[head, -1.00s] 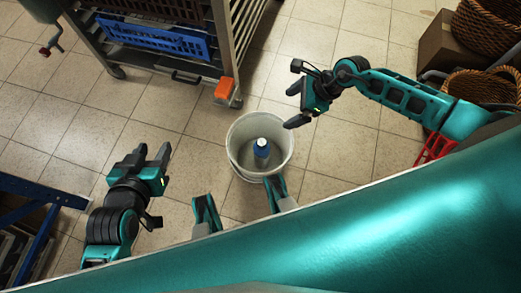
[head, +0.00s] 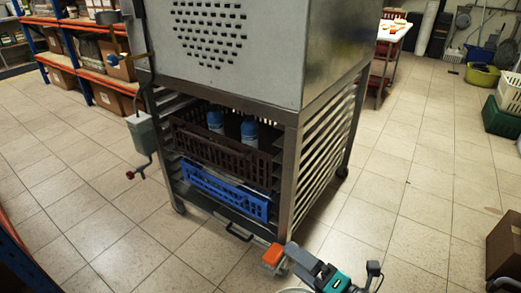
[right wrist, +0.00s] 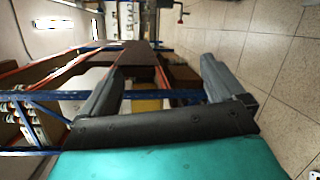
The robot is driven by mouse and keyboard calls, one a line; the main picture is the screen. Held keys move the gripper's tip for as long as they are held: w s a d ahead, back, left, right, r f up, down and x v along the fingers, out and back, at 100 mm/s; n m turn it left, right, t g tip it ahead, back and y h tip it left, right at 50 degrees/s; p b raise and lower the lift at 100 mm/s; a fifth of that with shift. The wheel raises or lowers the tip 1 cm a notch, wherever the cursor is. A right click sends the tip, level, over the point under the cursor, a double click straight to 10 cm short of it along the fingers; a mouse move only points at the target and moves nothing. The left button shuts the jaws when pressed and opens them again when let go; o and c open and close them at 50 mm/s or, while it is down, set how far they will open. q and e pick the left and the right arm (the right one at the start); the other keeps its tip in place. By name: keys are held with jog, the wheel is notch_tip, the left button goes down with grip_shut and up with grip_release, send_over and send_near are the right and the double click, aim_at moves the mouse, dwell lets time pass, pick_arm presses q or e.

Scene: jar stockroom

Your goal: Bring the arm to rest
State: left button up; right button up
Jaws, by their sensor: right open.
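My right gripper (head: 298,262) shows at the bottom edge of the head view, right of centre and partly cut off. In the right wrist view its two grey fingers (right wrist: 162,80) stand wide apart with nothing between them. Shelving with blue and orange beams (right wrist: 60,98) shows beyond them. My left gripper is out of the head view.
A metal rack (head: 290,150) stands close ahead, holding a brown crate (head: 215,153) with blue jars and a blue crate (head: 225,192). An orange block (head: 272,255) is by its foot, near my right gripper.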

jog(key=s+d+f+m+g+h, duration=0.1)
jog(key=s+d+f+m+h, duration=0.2)
jog(key=m, duration=1)
jog(key=s+d+f+m+g+h, duration=0.1)
jog(key=s+d+f+m+h, duration=0.3)
jog(key=m, duration=1)
pick_arm(q)
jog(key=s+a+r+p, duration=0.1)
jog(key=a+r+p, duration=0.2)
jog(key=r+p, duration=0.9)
jog(key=p, duration=0.4)
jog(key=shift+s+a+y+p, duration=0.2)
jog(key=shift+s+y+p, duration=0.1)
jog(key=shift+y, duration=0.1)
pick_arm(e)
notch_tip(320, 180, up, 14)
jog(key=s+d+h, duration=0.2)
jog(key=shift+s, duration=0.3)
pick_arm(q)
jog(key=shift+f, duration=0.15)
pick_arm(e)
jog(key=shift+d, duration=0.1)
